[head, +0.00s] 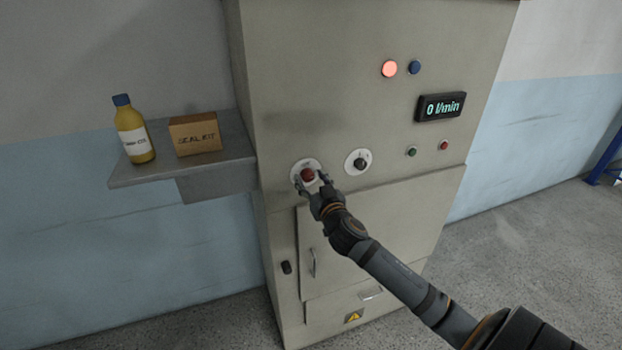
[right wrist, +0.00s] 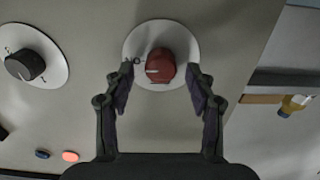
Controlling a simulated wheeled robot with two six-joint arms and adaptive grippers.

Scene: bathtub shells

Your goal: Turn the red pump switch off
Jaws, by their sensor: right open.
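The red pump switch (head: 307,174) is a round knob on a white disc on the front of the grey cabinet (head: 330,70). In the right wrist view the red knob (right wrist: 160,66) has a white pointer line toward the upside-down ON label at the left of its disc. My right gripper (head: 312,180) is in front of the knob. In the right wrist view its open fingers (right wrist: 158,92) stand on either side of the knob's lower part; I cannot tell whether they touch it. My left gripper is not in view.
A black knob (head: 359,162) sits right of the red one. A display (head: 441,106) reads 0 l/min, below a bright orange-red lamp (head: 389,69) and a blue one (head: 414,67). A shelf (head: 130,176) at left holds a yellow bottle (head: 133,132) and a SEAL KIT box (head: 195,134).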

